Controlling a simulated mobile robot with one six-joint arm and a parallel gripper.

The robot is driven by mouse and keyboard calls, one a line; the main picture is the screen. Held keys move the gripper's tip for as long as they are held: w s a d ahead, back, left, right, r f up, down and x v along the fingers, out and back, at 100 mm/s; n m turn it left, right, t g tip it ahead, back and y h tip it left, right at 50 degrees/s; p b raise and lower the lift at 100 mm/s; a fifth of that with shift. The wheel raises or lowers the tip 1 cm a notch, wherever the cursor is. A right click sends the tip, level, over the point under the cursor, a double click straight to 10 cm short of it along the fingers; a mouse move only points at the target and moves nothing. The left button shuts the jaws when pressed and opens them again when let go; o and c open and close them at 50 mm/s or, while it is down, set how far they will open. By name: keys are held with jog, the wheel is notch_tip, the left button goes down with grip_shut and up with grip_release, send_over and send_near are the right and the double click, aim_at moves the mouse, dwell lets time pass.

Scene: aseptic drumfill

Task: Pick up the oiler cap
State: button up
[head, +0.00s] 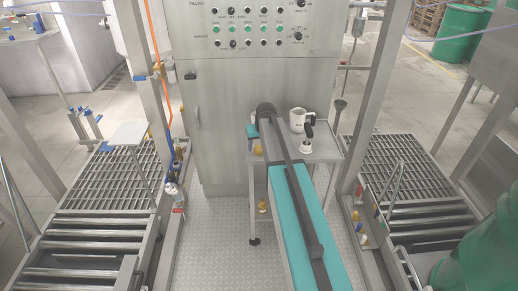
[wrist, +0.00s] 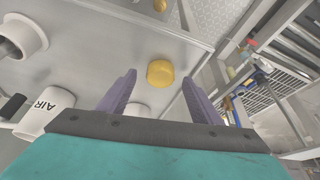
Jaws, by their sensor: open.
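A small round yellow cap, which looks like the oiler cap (wrist: 160,73), sits on the grey metal table top near its edge. In the head view the cap (head: 258,150) shows small at the table's left side, partly hidden by my arm. My gripper (wrist: 159,79) is open, its two purple fingers spread wide. The cap appears between and just beyond the fingertips in the wrist view, with nothing held. In the head view the teal gripper body (head: 252,132) is over the table's left edge; its fingers are hard to make out.
On the table (head: 323,154) stand a white mug (head: 297,120) and a white-based item with a black handle (head: 306,140). A dark funnel-like piece (head: 339,107) is at the right corner. Another yellow item (head: 262,205) is lower down. A steel control cabinet (head: 215,125) stands behind.

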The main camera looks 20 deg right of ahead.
jog(key=shift+w+f, duration=0.2)
jog(key=shift+f, duration=0.35)
jog(key=shift+c, duration=0.4)
jog(key=c, duration=1)
